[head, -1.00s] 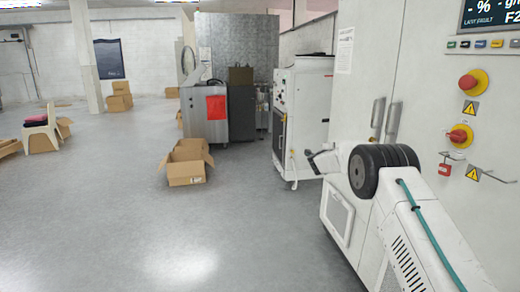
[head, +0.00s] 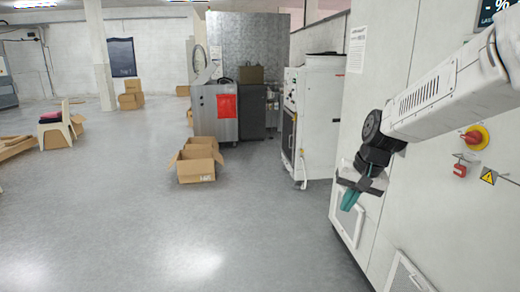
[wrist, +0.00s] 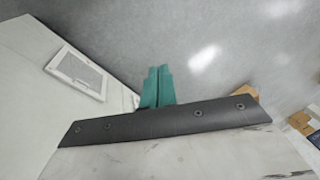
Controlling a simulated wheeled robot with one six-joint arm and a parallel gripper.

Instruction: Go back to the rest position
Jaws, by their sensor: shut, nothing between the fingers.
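My gripper (head: 351,199) hangs at the end of my arm in the right half of the head view, with its green fingers pointing down and slightly left. It is in front of the white machine cabinet (head: 405,175) and above the floor. In the wrist view the green fingers (wrist: 158,86) lie together, shut and empty, with only floor beyond their tips. The dark bar across the wrist view is part of my gripper mount.
The white cabinet with red emergency button (head: 474,138) fills the right side. Open cardboard boxes (head: 196,170) stand on the floor ahead. A white machine (head: 310,125) and a grey machine with a red panel (head: 215,111) stand behind.

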